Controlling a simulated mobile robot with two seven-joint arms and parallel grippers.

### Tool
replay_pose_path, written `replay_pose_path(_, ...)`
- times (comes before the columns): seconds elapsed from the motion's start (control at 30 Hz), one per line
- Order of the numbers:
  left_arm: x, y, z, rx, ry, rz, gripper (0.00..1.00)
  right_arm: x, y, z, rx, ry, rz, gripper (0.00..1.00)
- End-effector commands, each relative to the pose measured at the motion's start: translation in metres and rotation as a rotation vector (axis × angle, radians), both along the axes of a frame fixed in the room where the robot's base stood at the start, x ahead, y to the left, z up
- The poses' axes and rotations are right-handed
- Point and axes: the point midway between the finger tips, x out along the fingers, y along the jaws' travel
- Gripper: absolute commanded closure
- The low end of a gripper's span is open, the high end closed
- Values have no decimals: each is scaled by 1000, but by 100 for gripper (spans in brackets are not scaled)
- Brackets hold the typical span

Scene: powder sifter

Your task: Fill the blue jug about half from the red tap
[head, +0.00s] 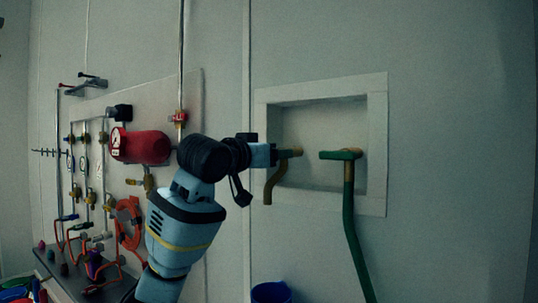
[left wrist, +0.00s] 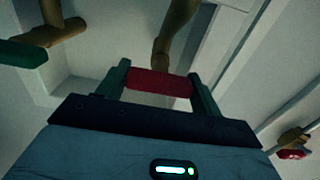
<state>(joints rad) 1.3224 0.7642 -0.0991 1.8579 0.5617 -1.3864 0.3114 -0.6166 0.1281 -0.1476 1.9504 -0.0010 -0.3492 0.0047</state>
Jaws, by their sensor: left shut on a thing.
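The red tap has a red handle (left wrist: 160,86) and a curved brass spout, seen in the left wrist view. In the head view its brass spout (head: 269,186) hangs down in the left part of the wall recess, and its handle is hidden by my gripper. My left gripper (head: 283,154) is at that tap; in the wrist view its two fingers are shut on the red handle, one at each end. A blue vessel, likely the blue jug (head: 271,292), shows only its top at the bottom edge, below the spout. Its contents cannot be seen. No water stream is visible. My right gripper is not in view.
A green-handled tap (head: 341,155) with a green hose (head: 352,231) is to the right in the same recess (head: 376,144). A panel with pipes, valves, a gauge and a red cylinder (head: 145,147) is at the left. The wall at right is bare.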

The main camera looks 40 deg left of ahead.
Motion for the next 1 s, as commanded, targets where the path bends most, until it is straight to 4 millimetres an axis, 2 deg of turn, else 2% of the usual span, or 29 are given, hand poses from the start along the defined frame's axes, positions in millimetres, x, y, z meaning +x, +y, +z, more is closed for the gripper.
replay_pose_path(0.03, 0, 0, 0, -1, 1, 1, 57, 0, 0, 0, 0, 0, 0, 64)
replay_pose_path(0.07, 0, 0, 0, -1, 1, 1, 33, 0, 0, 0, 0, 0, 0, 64)
replay_pose_path(0.23, 0, 0, 0, 0, 1, 1, 13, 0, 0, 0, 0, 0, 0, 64)
replay_pose_path(0.57, -3, 0, 0, 1, -1, 0, 13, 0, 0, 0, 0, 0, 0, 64)
replay_pose_path(0.67, -13, -1, 0, 1, -1, 1, 13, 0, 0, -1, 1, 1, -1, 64)
replay_pose_path(1.0, -64, -7, 0, 1, -1, 1, 13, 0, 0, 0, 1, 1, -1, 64)
